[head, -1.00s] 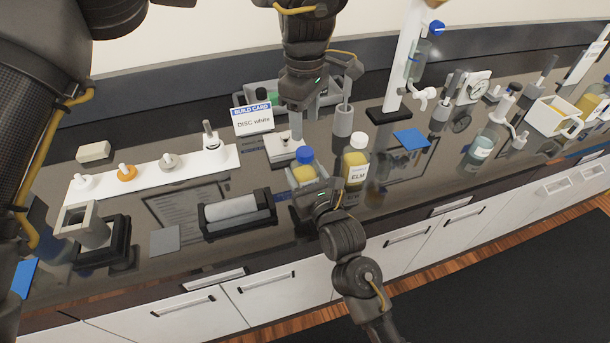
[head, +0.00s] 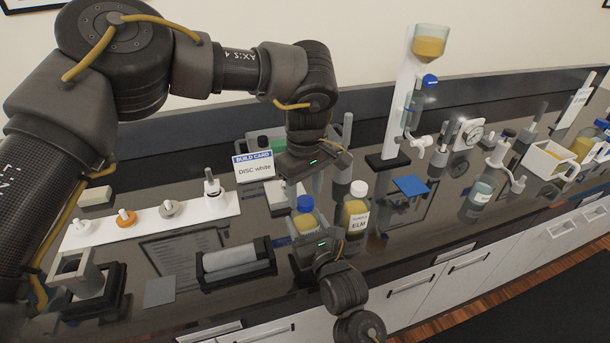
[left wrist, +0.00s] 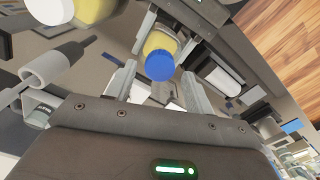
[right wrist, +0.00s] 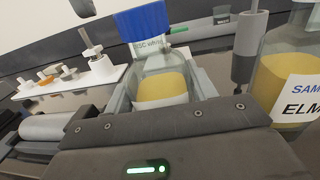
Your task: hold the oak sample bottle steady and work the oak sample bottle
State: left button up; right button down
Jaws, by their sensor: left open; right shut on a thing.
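The blue-capped bottle of yellow oil, which I take for the oak sample bottle (head: 303,224), stands upright near the bench's front edge. Its name is not readable. My right gripper (head: 312,232) is shut on its body from the front. In the right wrist view the bottle (right wrist: 162,88) sits between the fingers, blue cap (right wrist: 143,20) on top. My left gripper (head: 302,186) is open just above the blue cap, pointing down. In the left wrist view the cap (left wrist: 160,66) lies between the spread fingers, with gaps at both sides.
The white-capped ELM bottle (head: 355,214) stands close on the right. The build card (head: 253,167) reads "DISC white". A grey roller in a black cradle (head: 237,264) is at left, with a white strip of small knobs (head: 150,222) behind it. A blue pad (head: 411,185) lies right.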

pick_arm(q)
jog(key=shift+f, duration=1.15)
pick_arm(e)
jog(key=shift+f, duration=0.2)
pick_arm(q)
jog(key=c, duration=1)
jog(key=shift+c, duration=0.2)
